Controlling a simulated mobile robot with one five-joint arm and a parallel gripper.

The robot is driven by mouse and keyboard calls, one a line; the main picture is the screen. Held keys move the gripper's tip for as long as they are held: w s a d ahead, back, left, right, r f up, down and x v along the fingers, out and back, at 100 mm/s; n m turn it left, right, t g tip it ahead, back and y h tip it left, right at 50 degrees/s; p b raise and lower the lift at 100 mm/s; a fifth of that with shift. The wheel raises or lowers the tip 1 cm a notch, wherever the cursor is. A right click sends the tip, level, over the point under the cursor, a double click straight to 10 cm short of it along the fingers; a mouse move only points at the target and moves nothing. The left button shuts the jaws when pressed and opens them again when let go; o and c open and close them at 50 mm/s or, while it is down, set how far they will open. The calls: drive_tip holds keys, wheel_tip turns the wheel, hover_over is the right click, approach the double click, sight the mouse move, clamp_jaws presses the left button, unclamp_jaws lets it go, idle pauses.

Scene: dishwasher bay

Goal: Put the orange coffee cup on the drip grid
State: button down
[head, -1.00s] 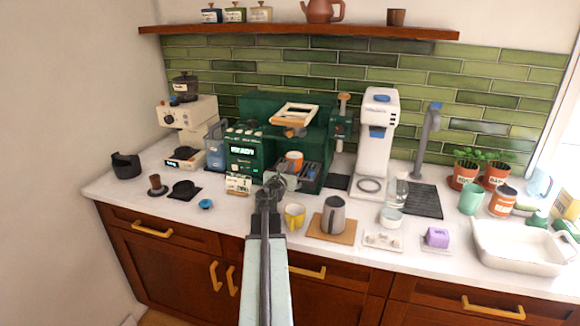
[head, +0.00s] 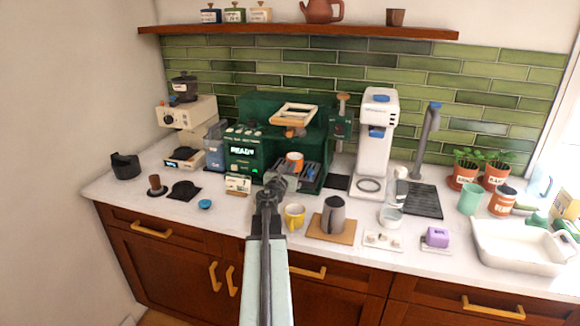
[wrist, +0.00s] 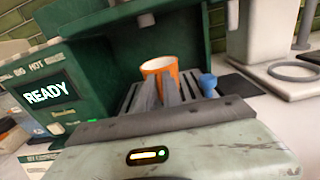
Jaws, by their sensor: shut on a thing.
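The orange coffee cup (head: 295,162) is upright at the front of the green coffee machine. It also shows in the wrist view (wrist: 162,66), with its pale inside visible from above. My gripper (head: 287,176) reaches in from the front and is shut on the cup's near side; in the wrist view its fingers (wrist: 163,92) hide the lower part of the cup. The dark slatted drip grid (wrist: 194,77) lies under and around the cup. Whether the cup's base touches the grid is hidden.
The green machine (head: 255,108) rises behind the cup, with a portafilter (head: 295,132) above it. A blue-tipped knob (wrist: 208,82) stands just right of the fingers. A yellow cup (head: 294,216) and a grey pitcher (head: 333,214) stand in front on the counter.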

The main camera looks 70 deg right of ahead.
drive_tip(key=shift+f, duration=0.25)
idle(0.4)
drive_tip(key=c, duration=1.4)
unclamp_jaws()
drive_tip(key=shift+c, duration=0.2)
drive_tip(key=shift+a, duration=0.1)
